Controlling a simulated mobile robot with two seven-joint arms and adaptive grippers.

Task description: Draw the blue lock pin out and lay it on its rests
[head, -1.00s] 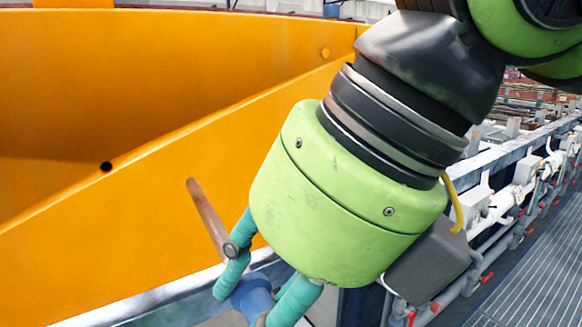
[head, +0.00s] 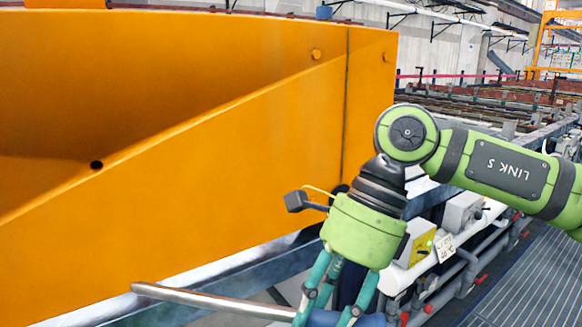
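The lock pin (head: 215,302) shows in the head view as a long bare metal rod with a blue grip at its right end, low in the picture. The rod runs leftward and its rounded left end shows in front of the orange panel's lower edge. My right gripper (head: 327,313) comes down from the right, its teal fingers on either side of the blue grip, and looks shut on it. The bottom picture edge cuts off the fingertips and part of the grip. The pin's rests cannot be made out. My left gripper is not in view.
A large orange sloped-sided body (head: 250,150) fills the left and centre. A grey-blue rail (head: 255,270) runs under it. Behind my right arm are a white and yellow box (head: 420,247) and white pipework. A grated walkway (head: 520,270) lies at the right.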

